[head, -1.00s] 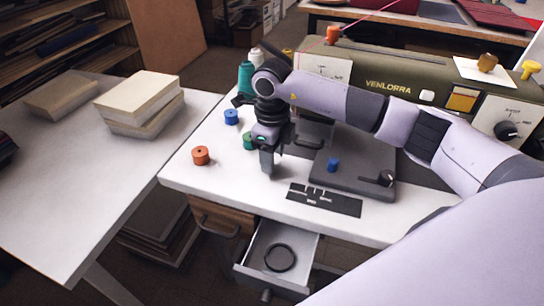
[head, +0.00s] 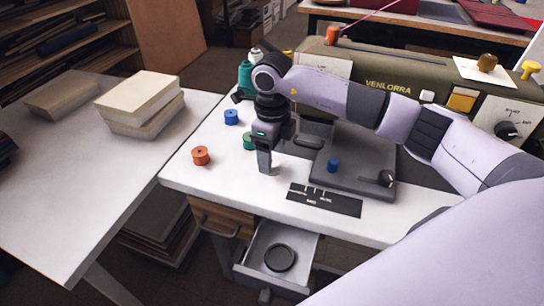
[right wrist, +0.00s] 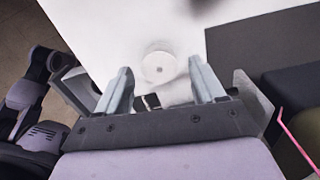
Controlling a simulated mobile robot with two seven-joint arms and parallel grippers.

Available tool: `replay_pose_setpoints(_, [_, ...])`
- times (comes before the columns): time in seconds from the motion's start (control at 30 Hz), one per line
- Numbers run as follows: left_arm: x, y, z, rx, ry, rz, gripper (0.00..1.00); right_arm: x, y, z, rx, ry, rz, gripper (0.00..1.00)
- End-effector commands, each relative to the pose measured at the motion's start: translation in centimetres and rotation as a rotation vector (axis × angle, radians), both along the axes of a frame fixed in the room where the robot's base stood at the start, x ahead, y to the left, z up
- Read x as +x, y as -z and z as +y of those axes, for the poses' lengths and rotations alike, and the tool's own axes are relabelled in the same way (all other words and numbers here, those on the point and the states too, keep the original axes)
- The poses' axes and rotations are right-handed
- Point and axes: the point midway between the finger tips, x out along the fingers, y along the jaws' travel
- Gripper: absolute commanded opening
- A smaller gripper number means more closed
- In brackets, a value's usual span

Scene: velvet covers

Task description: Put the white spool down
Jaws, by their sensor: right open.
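The white spool (right wrist: 158,62) shows in the right wrist view as a pale round disc with a small centre hole, on the white tabletop (right wrist: 105,25). My right gripper (right wrist: 160,70) is open, with one finger on each side of the spool and a gap on both sides. In the head view the right gripper (head: 267,167) points down at the white table (head: 225,178), its tips close to the surface. The spool (head: 273,170) is a faint pale shape at the fingertips there, partly hidden. My left gripper is not in view.
An orange spool (head: 201,155), a blue spool (head: 231,117) and a partly hidden green spool (head: 249,141) stand to the left. A grey plate (head: 345,180) carrying a small blue spool (head: 333,165) lies right. An open drawer (head: 300,252) juts out below the front edge.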

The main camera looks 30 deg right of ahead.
Motion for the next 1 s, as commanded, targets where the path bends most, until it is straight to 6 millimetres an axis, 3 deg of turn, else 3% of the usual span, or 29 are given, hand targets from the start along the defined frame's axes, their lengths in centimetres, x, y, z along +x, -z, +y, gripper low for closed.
replay_pose_setpoints(0.2, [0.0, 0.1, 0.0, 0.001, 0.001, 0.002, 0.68, 0.1, -5.0, 0.0, 0.001, 0.001, -0.006, 0.68])
replay_pose_setpoints(0.43, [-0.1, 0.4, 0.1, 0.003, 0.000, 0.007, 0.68, 0.1, -9.1, 0.0, 0.002, 0.000, -0.004, 0.68])
replay_pose_setpoints(0.6, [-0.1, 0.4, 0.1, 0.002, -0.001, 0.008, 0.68, 0.0, -10.3, 0.0, 0.001, -0.001, -0.002, 0.68])
replay_pose_setpoints(1.0, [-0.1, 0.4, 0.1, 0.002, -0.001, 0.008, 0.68, 0.0, -10.4, 0.0, 0.001, 0.000, 0.000, 0.68])
